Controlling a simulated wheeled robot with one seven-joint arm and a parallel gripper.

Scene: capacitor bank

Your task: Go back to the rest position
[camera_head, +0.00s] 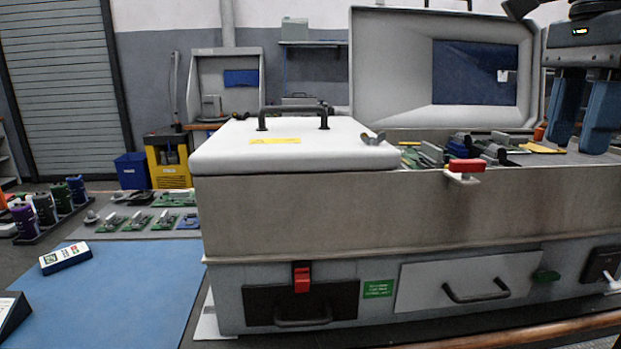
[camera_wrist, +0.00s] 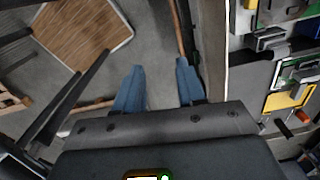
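My gripper (camera_head: 581,138) is at the upper right of the head view, above the right end of the grey cabinet (camera_head: 420,215). Its two blue fingers point down and stand apart with nothing between them. In the wrist view the gripper (camera_wrist: 160,75) also shows a clear gap between the fingers, with grey floor seen through it.
The cabinet's white left lid (camera_head: 320,150) is shut; its right lid (camera_head: 375,70) stands raised, exposing circuit boards. A red-handled clamp (camera_head: 465,167) is on the front rim. A blue mat (camera_head: 130,290) lies left. The wrist view shows a wooden-topped stool (camera_wrist: 85,35) on the floor.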

